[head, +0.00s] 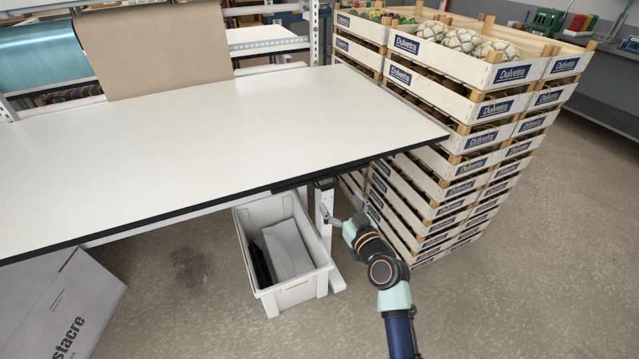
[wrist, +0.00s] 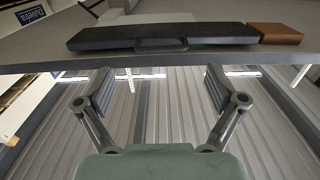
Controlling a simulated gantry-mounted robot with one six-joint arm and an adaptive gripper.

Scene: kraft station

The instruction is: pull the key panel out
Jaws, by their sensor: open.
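The key panel (wrist: 120,38) shows in the wrist view as a long dark, flat bar at the grey underside of the table, with a loop-like handle (wrist: 162,46) on its near edge. In the head view a dark piece (head: 290,186) under the table's front edge seems to be the same panel. My gripper (wrist: 160,88) is open and empty, its two fingers spread on either side of the handle's line and apart from it. In the head view my gripper (head: 338,218) is just below the table edge, near the table leg; its fingertips are small there.
The white table (head: 230,125) has a clear top. A brown block (wrist: 274,33) sits at the panel's end. Tall stacks of crates (head: 437,158) stand close on the right. A grey bin (head: 314,284) stands below, and a cardboard box (head: 62,305) at lower left.

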